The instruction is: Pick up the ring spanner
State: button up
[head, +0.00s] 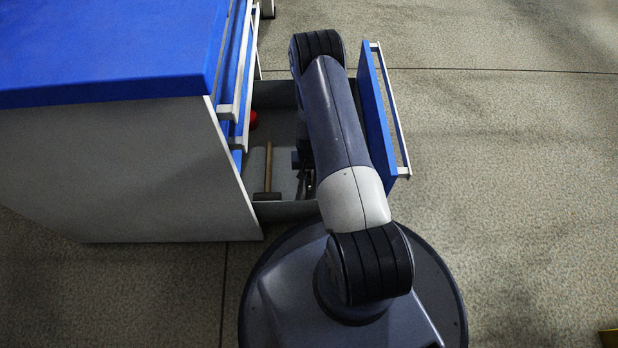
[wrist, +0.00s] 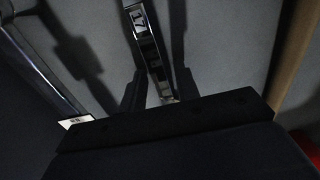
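A shiny metal bar marked "17" (wrist: 149,45), which looks like the ring spanner's shaft, lies on the drawer floor in the wrist view. Its far end is cut off at the top edge and its near end is hidden by my gripper body, so no ring shows. My gripper (wrist: 160,92) is open, with one dark finger on each side of the shaft and a gap to each. In the head view my arm hides most of the spanner, and my gripper (head: 302,160) shows only in part, low inside the drawer.
The open drawer has a blue front (head: 375,115) with a white handle (head: 391,110), close beside my arm. A hammer (head: 268,172) lies left of my gripper. A red item (head: 253,119) lies farther back. Another metal tool (wrist: 42,65) with a white label lies left in the wrist view.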

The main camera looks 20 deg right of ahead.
aim_at(309, 172)
grip_shut()
dwell(0.3)
notch_tip(309, 172, up, 10)
jog(key=p, duration=0.4)
jog(key=shift+c, duration=1.8)
grip_release()
grip_shut()
